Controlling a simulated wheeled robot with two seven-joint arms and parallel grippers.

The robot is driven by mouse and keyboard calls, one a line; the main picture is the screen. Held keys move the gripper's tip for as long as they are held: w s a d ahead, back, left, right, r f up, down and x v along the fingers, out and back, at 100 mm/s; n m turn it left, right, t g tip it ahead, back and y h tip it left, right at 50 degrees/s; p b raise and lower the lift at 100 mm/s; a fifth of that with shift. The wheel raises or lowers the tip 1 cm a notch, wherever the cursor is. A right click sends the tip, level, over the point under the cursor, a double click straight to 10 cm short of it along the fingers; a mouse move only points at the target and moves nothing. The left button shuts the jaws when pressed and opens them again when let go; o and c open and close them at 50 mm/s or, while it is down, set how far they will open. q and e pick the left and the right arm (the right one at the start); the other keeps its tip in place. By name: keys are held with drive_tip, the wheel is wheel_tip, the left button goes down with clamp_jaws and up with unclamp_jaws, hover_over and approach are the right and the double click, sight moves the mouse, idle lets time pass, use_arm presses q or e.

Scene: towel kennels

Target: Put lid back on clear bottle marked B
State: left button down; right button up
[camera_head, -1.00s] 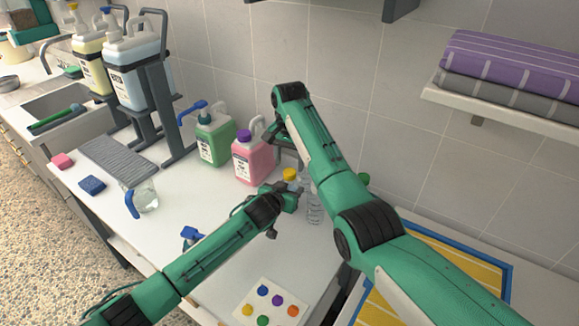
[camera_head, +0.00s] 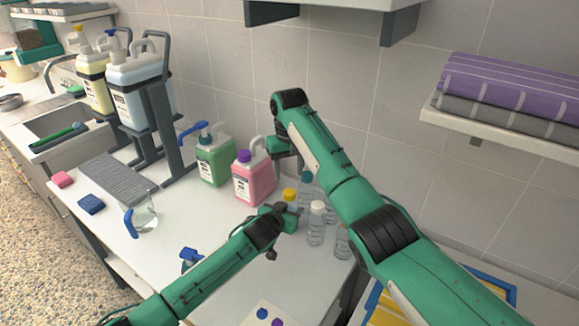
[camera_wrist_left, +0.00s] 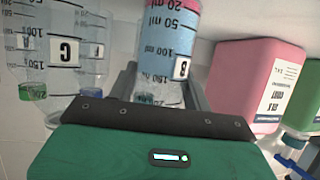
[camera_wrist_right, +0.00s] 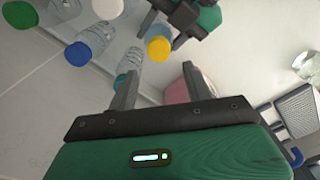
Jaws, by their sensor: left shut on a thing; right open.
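My left gripper (camera_head: 287,216) is shut on a clear bottle marked B (camera_wrist_left: 165,50), which fills the middle of the left wrist view. A yellow lid (camera_head: 289,194) shows at the top of this bottle; it also shows in the right wrist view (camera_wrist_right: 158,48), beside the left gripper. I cannot tell whether the lid is seated. My right gripper (camera_wrist_right: 160,78) is open above, with the yellow lid beyond its fingertips and nothing between the fingers. In the head view its fingertips are mostly hidden.
A white-capped clear bottle (camera_head: 316,228) stands right of the left gripper, among several others. Pink (camera_head: 254,182) and green (camera_head: 215,160) jugs stand behind to the left. A tray with coloured discs (camera_head: 258,306) is cut off at the bottom.

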sight(289, 191)
drive_tip(key=n, duration=0.3)
drive_tip(key=shift+d+r, duration=0.1)
drive_tip(key=shift+r, duration=0.25)
drive_tip(key=n, duration=0.4)
drive_tip(key=shift+s+r, duration=0.15)
drive_tip(key=shift+r, duration=0.05)
drive_tip(key=shift+f, duration=4)
drive_tip(key=c, duration=1)
drive_tip(key=o, duration=1.2)
drive_tip(key=shift+c, duration=0.2)
